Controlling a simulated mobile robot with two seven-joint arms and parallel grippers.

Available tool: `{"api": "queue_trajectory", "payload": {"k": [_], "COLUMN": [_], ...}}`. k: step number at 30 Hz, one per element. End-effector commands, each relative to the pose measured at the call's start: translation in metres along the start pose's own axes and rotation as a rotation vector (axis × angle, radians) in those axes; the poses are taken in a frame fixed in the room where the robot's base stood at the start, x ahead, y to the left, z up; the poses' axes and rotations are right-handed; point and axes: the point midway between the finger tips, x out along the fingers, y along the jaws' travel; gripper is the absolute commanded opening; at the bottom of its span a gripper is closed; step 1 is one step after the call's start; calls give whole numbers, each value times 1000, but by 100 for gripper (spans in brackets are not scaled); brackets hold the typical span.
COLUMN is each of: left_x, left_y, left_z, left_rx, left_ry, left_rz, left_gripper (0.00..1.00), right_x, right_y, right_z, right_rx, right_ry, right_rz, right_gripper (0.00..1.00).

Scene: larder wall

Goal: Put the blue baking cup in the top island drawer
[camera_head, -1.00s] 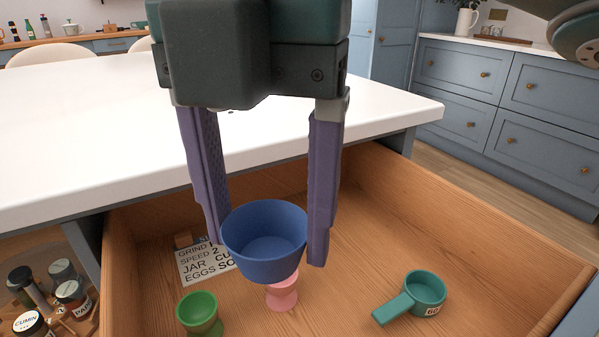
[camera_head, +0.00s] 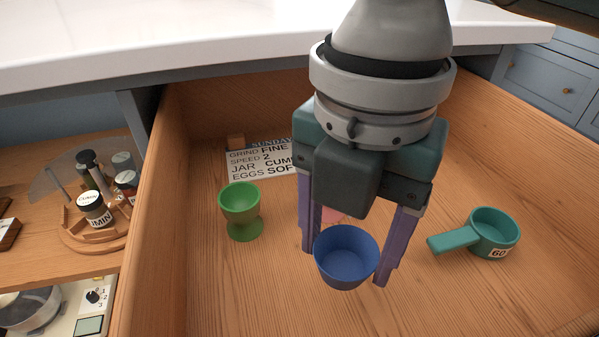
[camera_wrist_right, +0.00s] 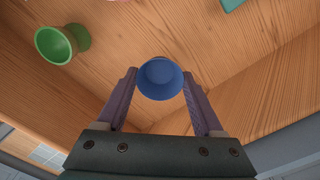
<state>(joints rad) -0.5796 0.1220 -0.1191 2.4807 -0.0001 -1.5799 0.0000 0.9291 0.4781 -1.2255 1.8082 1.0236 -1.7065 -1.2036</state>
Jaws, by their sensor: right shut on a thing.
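The blue baking cup (camera_head: 347,262) is held upright between the two purple fingers of my right gripper (camera_head: 347,258). It also shows between the fingertips in the right wrist view (camera_wrist_right: 160,80). The gripper is shut on it, over the open wooden island drawer (camera_head: 270,290). The cup is low in the drawer; I cannot tell whether its base touches the floor. My left gripper is not in view.
In the drawer are a green egg cup (camera_head: 240,208), a teal measuring cup (camera_head: 480,236) and a printed card (camera_head: 250,164). A pink thing (camera_head: 331,214) is mostly hidden behind the gripper. The white countertop (camera_head: 200,35) lies behind. A spice carousel (camera_head: 98,228) stands left.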

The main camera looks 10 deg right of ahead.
Motion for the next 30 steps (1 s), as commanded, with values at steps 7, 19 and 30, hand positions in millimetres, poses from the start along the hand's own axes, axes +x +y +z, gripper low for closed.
{"api": "queue_trajectory", "payload": {"k": [7, 19, 30], "left_x": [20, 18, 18], "left_y": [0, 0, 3], "left_z": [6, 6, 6], "left_rx": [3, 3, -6], "left_ry": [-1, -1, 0], "left_rz": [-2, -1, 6], "left_gripper": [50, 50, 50], "right_x": [47, 50, 50], "right_y": [-1, 0, 0], "right_z": [0, 0, 0], "right_rx": [1, 1, 0], "right_ry": [0, 0, 0], "right_rz": [-2, -1, -1], "right_gripper": [16, 16, 99]}}
